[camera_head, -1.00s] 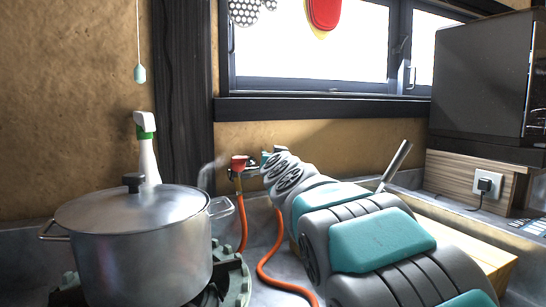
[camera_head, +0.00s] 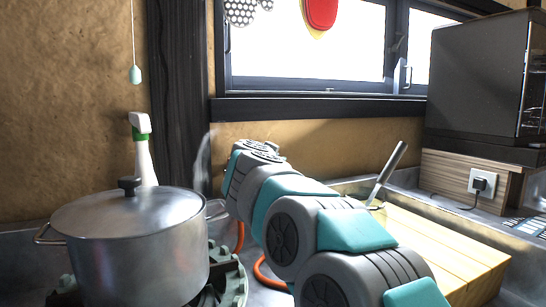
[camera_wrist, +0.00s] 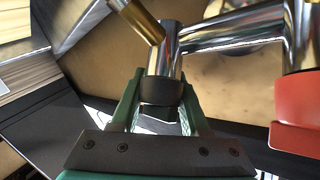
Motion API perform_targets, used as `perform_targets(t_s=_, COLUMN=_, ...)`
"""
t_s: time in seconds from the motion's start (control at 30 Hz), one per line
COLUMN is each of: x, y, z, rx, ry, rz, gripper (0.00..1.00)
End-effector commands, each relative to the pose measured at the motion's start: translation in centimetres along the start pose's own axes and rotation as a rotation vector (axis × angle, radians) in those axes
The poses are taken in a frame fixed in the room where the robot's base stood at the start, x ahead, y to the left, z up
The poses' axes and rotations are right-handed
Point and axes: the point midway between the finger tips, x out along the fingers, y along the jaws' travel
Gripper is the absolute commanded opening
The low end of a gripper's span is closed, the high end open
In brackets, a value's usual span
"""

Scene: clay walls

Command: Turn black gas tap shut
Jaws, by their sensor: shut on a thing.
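The black gas tap (camera_wrist: 161,91) shows in the wrist view as a dark knob on the end of a chrome stub. My gripper (camera_wrist: 160,108) has its green fingers on both sides of this knob and is shut on it. The chrome pipe (camera_wrist: 235,38) runs right from the stub to a second tap with a red knob (camera_wrist: 297,130), which stands apart from my fingers. A brass end piece (camera_wrist: 138,18) shows at the upper left. In the head view my arm hides the taps and my fingers. The knob's turn angle is hard to tell.
A lidded steel pot (camera_head: 130,250) stands on the burner (camera_head: 232,285) at left, close to my arm. A spray bottle (camera_head: 144,160) is behind it. An orange hose (camera_head: 265,272) runs below my arm. A wooden board (camera_head: 440,240) lies at right, near a socket with a plug (camera_head: 482,184).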

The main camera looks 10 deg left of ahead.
Motion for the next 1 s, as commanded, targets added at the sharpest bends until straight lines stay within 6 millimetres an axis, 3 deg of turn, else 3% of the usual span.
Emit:
perform_targets(t_s=0.4, x=-0.01, y=0.34, z=0.64, rx=0.101, ry=-0.018, rz=0.134, gripper=0.00)
perform_targets(t_s=0.97, x=0.01, y=0.54, z=0.98, rx=0.116, ry=-0.025, rz=0.159, gripper=0.00)
perform_targets(t_s=1.0, x=0.02, y=0.55, z=0.99, rx=0.116, ry=-0.025, rz=0.159, gripper=0.48)
